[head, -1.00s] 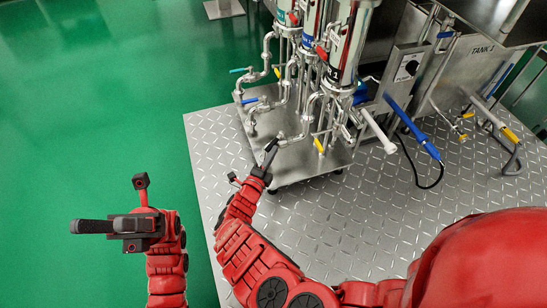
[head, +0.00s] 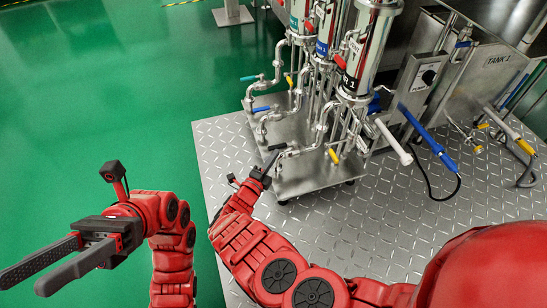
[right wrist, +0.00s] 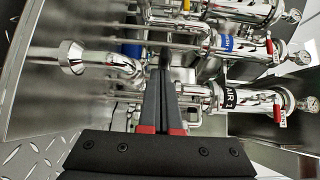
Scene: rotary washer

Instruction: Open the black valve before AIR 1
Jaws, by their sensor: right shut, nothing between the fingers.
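The AIR 1 cylinder (head: 365,55) is the front shiny cylinder on the metal stand in the head view. Its label also shows in the right wrist view (right wrist: 231,98). A small black handle (head: 278,147), seemingly the black valve, sits on the low pipe left of AIR 1. My right gripper (head: 272,160) is shut and empty, with its tips right at this handle; I cannot tell whether they touch. In the right wrist view the shut fingers (right wrist: 163,75) point in among the pipes and hide most of the valve. My left gripper (head: 20,284) is open and empty over the green floor.
A blue handle (head: 262,109), a teal handle (head: 249,78) and a yellow handle (head: 334,156) are on nearby pipes. Two more cylinders stand behind AIR 1. TANK 1 (head: 497,60) is at the right. The green floor at the left is clear.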

